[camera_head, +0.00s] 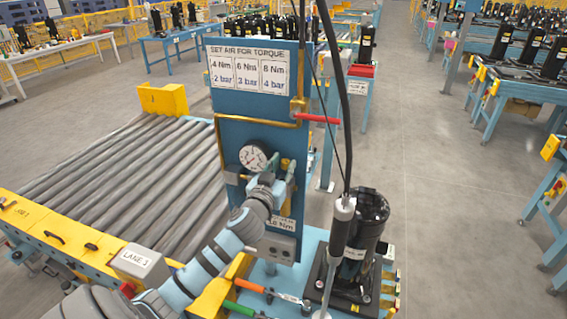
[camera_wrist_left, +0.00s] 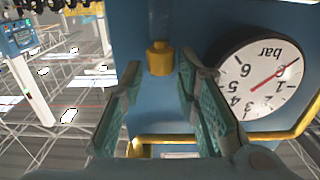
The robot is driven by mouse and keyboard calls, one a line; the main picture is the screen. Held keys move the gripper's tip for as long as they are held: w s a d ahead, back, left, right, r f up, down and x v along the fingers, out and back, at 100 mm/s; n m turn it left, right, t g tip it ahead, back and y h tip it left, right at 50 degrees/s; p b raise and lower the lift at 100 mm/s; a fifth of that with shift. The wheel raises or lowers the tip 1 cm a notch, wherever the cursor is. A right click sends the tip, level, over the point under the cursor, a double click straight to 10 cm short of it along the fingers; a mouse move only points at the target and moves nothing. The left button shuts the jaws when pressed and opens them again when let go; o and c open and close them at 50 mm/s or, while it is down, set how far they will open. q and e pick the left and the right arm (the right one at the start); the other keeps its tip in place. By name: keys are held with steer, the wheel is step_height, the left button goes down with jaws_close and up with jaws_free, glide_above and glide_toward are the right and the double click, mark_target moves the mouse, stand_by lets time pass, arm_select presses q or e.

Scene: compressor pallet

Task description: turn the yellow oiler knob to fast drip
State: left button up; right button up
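The yellow oiler knob (camera_wrist_left: 160,58) shows in the left wrist view, a small yellow cylinder under a clear-looking bowl, in front of the blue panel (camera_wrist_left: 210,22). That view is upside down. My left gripper (camera_wrist_left: 160,72) is open, with one finger on each side of the knob and a visible gap on both sides. In the head view my left gripper (camera_head: 277,184) is at the blue panel (camera_head: 236,118), just right of and below the gauge. The knob is hard to make out there behind the gripper. My right gripper is not in view.
A round pressure gauge (camera_head: 253,158) sits close beside the left gripper, also in the wrist view (camera_wrist_left: 262,72). A red lever (camera_head: 316,118) juts right from the panel. A hanging tool (camera_head: 340,235) and black compressor (camera_head: 370,232) stand right. The roller conveyor (camera_head: 130,165) lies left.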

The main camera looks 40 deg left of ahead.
arm_select(q)
steer(key=shift+w+a, duration=0.1)
steer(key=shift+w, duration=0.1)
jaws_close()
steer(key=shift+d+f+n+g+y+b, duration=0.1)
steer(key=shift+n+g+y+b, duration=0.15)
steer(key=shift+n+y+b, duration=0.25)
steer(key=shift+d+f+n+g+y+b, duration=0.1)
steer(key=shift+n+g+y+b, duration=0.2)
steer(key=shift+y+b, duration=0.35)
steer(key=n+g+y+b, duration=0.2)
steer(key=y+b, duration=0.1)
steer(key=n+g+y+b, duration=0.1)
steer(key=shift+w+d+y+b, duration=0.25)
steer(key=shift+b, duration=0.1)
steer(key=shift+r+n+g+y+b, duration=0.15)
steer(key=shift+n+g+y+b, duration=0.6)
steer(key=shift+n+b, duration=0.2)
